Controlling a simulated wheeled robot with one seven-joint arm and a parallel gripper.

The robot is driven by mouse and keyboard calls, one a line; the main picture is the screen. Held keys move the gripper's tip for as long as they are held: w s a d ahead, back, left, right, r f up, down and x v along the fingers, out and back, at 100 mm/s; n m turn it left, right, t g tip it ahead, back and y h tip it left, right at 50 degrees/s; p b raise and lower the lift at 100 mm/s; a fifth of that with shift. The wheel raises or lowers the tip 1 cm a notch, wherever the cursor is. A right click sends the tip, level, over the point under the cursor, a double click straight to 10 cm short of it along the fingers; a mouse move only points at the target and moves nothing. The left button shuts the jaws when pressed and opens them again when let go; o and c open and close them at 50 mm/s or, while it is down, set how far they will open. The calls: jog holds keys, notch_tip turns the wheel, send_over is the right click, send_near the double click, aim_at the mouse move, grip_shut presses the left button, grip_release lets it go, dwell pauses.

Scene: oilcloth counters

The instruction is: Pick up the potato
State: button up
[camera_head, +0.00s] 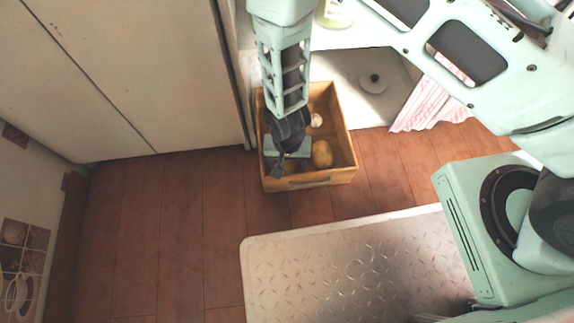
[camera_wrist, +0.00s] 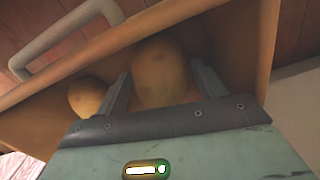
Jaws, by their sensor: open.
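An open wooden drawer (camera_head: 349,138) holds two tan potatoes. One potato (camera_wrist: 160,72) lies between the two fingers of my gripper (camera_wrist: 161,78) in the wrist view, with a gap showing on its right side. In the head view it is mostly hidden under my gripper (camera_head: 288,163). The other potato (camera_head: 322,153) lies just to the right of my gripper there, and it shows left of the fingers in the wrist view (camera_wrist: 87,97). My gripper is open and reaches down into the drawer, near its front wall.
A small pale round item (camera_head: 316,120) lies farther back in the drawer. The drawer's front has a handle (camera_head: 308,181). A pink cloth (camera_head: 435,105) hangs to the right, and a metal-patterned surface (camera_head: 350,265) lies in front. Wooden floor is clear at the left.

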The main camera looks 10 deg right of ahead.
jog(key=shift+r, duration=0.1)
jog(key=c, duration=0.8)
jog(key=shift+r, duration=0.1)
